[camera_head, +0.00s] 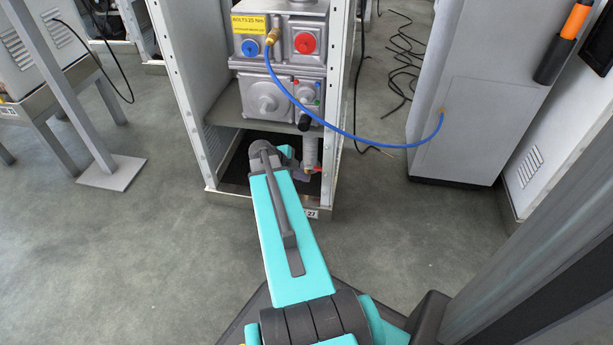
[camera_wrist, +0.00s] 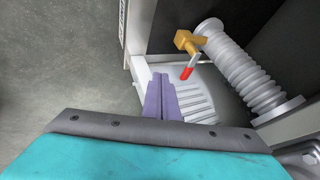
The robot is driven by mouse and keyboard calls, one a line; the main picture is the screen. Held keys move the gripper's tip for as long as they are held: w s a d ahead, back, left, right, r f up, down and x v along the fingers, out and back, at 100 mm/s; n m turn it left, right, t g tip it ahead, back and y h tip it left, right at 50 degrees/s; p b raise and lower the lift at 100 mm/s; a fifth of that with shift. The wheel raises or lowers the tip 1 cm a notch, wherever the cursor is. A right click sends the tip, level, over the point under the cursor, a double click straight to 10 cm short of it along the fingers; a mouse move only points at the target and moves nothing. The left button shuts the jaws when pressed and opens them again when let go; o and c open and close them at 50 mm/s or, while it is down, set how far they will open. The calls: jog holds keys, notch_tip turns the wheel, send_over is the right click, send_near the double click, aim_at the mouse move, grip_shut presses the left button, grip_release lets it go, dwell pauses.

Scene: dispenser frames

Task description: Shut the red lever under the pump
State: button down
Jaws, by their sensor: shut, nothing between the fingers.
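The red lever (camera_wrist: 187,73) hangs from a brass valve (camera_wrist: 187,41) beside a ribbed grey pipe (camera_wrist: 240,65) in the wrist view. In the head view the lever (camera_head: 318,169) is a small red spot under the grey pump (camera_head: 275,98), low inside the open cabinet. My gripper (camera_wrist: 161,77) has purple fingers, shut and empty. In the wrist view its tips are just left of the lever, with a small gap in the picture; the depth between them is hard to judge. In the head view my arm partly hides the gripper.
The cabinet's white posts (camera_head: 183,95) flank the opening, and a shelf (camera_head: 232,108) lies above my arm. A white slatted surface (camera_wrist: 195,100) is behind the fingers. A blue hose (camera_head: 345,132) runs right to a grey cabinet (camera_head: 450,100). Open floor lies left.

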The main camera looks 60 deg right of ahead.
jog(key=p+v, duration=0.2)
jog(key=v, duration=0.4)
jog(key=shift+s+a, duration=0.1)
jog(key=shift+s, duration=0.05)
dwell(0.3)
jog(key=w+a+r+n+y+p, duration=0.1)
jog(key=w+a+r+n+p, duration=0.15)
jog(key=a+p, duration=0.9)
jog(key=w+a+r+n+y+p, duration=0.15)
jog(key=a+r+n+p, duration=0.25)
jog(key=a+p, duration=0.7)
jog(key=s+a+r+n+g+y+p, duration=0.1)
jog(key=s+a+n+y+p, duration=0.1)
jog(key=s+a+n+p, duration=0.5)
jog(key=s+a+r+n+g+y+p, duration=0.1)
jog(key=s+a+n+p, duration=0.6)
jog(key=a+n, duration=1.1)
jog(key=shift+s+a+r+g+y, duration=0.3)
jog(key=shift+s+a+r+y, duration=0.3)
jog(key=shift+s, duration=0.25)
